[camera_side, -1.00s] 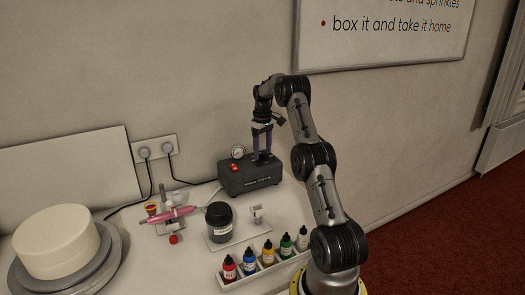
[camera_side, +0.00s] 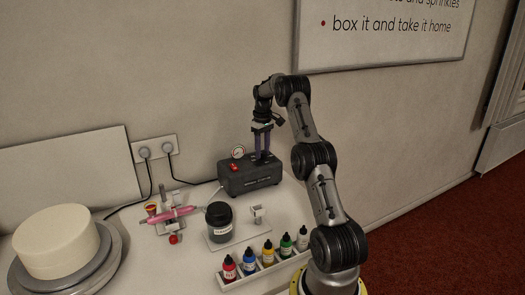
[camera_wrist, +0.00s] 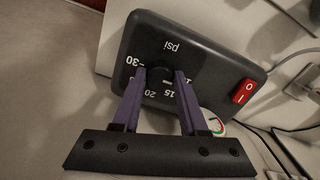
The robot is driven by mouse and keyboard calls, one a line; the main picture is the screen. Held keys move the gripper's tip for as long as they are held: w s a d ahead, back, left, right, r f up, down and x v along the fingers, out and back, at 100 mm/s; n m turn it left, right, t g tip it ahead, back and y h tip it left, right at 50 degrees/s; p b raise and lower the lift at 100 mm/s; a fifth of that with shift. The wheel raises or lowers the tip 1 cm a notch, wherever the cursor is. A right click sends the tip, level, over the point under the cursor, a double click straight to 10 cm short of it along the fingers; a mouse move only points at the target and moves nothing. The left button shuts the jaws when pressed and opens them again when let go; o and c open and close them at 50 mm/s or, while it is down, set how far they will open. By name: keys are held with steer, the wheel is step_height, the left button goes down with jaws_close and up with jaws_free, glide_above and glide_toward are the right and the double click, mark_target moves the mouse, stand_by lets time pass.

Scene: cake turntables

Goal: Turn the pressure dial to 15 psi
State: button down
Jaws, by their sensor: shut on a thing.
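The black compressor box (camera_side: 250,179) stands against the wall in the side view. In the wrist view its dark top face (camera_wrist: 205,62) carries white marks, with "psi", "30", "20" and "15" legible. The round black pressure dial (camera_wrist: 160,73) sits among these marks, partly covered by the fingers. My gripper (camera_side: 262,158) points down over the box. In the wrist view my gripper (camera_wrist: 160,75) has its purple fingers shut on the dial from both sides. A short white line shows by the dial near 15 and 20; I cannot tell the exact setting.
A red switch (camera_wrist: 243,91) and a round gauge (camera_side: 238,152) are on the box near the dial. A dark jar (camera_side: 219,222), several colour bottles (camera_side: 267,253), a pink airbrush (camera_side: 172,215) and a white cake (camera_side: 56,242) stand on the table.

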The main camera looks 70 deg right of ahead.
mark_target(263, 153)
steer(key=m, duration=0.4)
steer(key=shift+m, duration=0.4)
steer(key=shift+r+m, duration=0.1)
steer(key=shift+m, duration=2.1)
steer(key=shift+c, duration=2.2)
jaws_free()
step_height(263, 153, up, 14)
